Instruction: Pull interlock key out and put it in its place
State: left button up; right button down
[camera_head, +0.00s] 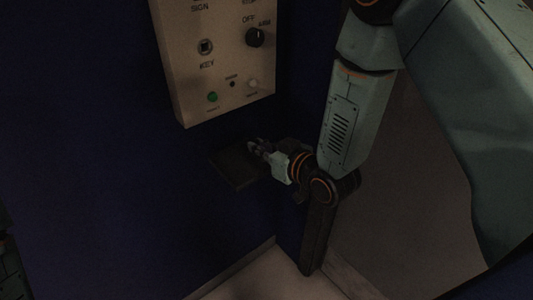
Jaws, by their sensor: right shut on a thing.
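My right gripper (258,147) is below the control panel, just over the right part of a small dark plate (232,170) on the blue wall. It is shut on the interlock key, which is too small and dark to make out between the fingers. I cannot tell whether the key touches the plate. The key socket (205,47), with a lettered label under it, is on the panel's left side and shows no key standing out of it. My left gripper is not in view.
The beige control panel (188,78) has a black rotary knob (255,37), a green button (212,97) and a pale button (253,84). Dark blue walls (90,130) meet at a corner near my right forearm. The pale floor (255,278) is clear below.

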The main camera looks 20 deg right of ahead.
aim_at(259, 173)
jog(key=shift+w+a+f, duration=0.15)
jog(key=shift+w, duration=0.35)
jog(key=shift+s+f+b, duration=0.1)
jog(key=shift+f+b, duration=1.75)
jog(key=shift+f, duration=0.65)
jog(key=c, duration=1.4)
grip_release()
jog(key=shift+s, duration=0.1)
jog(key=v, duration=1.2)
jog(key=shift+r, duration=0.1)
